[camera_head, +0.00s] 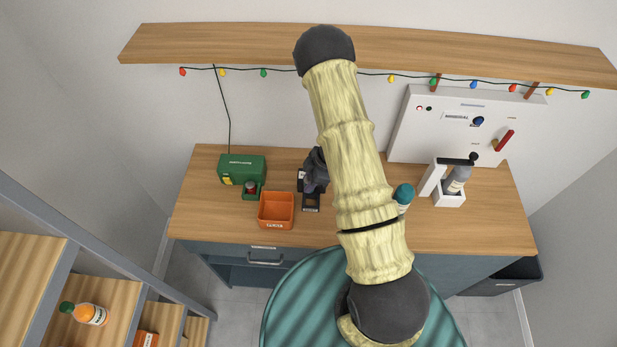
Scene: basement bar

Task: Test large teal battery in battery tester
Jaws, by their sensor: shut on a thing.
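My gripper (316,172) is a dark shape over the middle of the wooden bench, just above and behind a small black device (311,201) that looks like the battery tester. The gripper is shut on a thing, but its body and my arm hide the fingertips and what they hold. I cannot make out the large teal battery for certain. A teal-topped object with a pale lower part (403,194) stands right of my arm and is partly covered by it; I cannot tell what it is.
An orange open bin (276,210) stands left of the device. A green box (242,168) has a small holder (252,190) in front. At right are a white stand with a grey bottle (457,180) and a white panel (455,125). A shelf (220,43) overhangs the bench (205,215).

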